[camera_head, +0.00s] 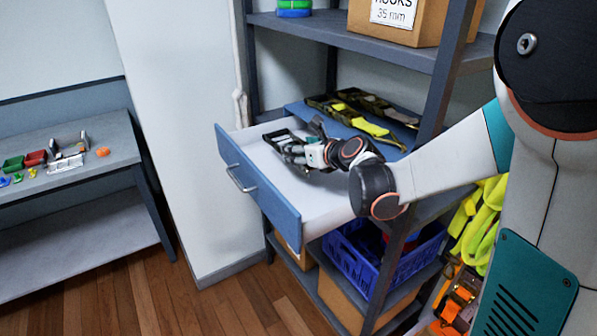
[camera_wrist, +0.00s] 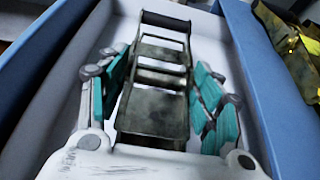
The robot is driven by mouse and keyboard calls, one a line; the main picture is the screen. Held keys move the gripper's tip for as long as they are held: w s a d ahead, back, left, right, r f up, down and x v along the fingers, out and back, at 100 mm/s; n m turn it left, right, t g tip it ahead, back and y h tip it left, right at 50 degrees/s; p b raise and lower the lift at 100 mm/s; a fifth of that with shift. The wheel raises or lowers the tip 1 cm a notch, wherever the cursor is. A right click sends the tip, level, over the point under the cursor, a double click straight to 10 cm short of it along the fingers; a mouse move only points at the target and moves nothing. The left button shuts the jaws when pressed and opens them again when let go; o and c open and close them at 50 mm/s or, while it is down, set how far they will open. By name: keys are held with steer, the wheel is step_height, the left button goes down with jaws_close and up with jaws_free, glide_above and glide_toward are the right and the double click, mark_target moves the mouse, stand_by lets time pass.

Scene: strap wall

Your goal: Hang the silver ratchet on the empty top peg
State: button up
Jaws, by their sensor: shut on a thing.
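The silver ratchet (camera_wrist: 153,112) is a worn grey metal frame with crossbars. It lies lengthwise between the teal finger pads of my gripper (camera_wrist: 160,78) in the wrist view. In the head view my gripper (camera_head: 291,148) is inside the outline of the open blue-fronted drawer (camera_head: 258,190), shut on the ratchet (camera_head: 277,139), which shows as a small dark frame. I cannot tell whether the ratchet touches the drawer floor. No empty top peg can be made out in either view.
Dark buckles with yellow straps (camera_head: 375,129) lie on a blue surface behind the drawer. A shelf above holds a cardboard box (camera_head: 402,22). A blue crate (camera_head: 362,262) stands below. Yellow straps (camera_head: 480,222) hang at right. A grey bench (camera_head: 75,185) with small parts stands left.

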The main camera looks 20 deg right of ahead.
mark_target(301, 179)
steer(key=shift+f+b, duration=0.85)
steer(key=shift+f, duration=2.3)
steer(key=shift+f, duration=0.15)
steer(key=o, duration=1.9)
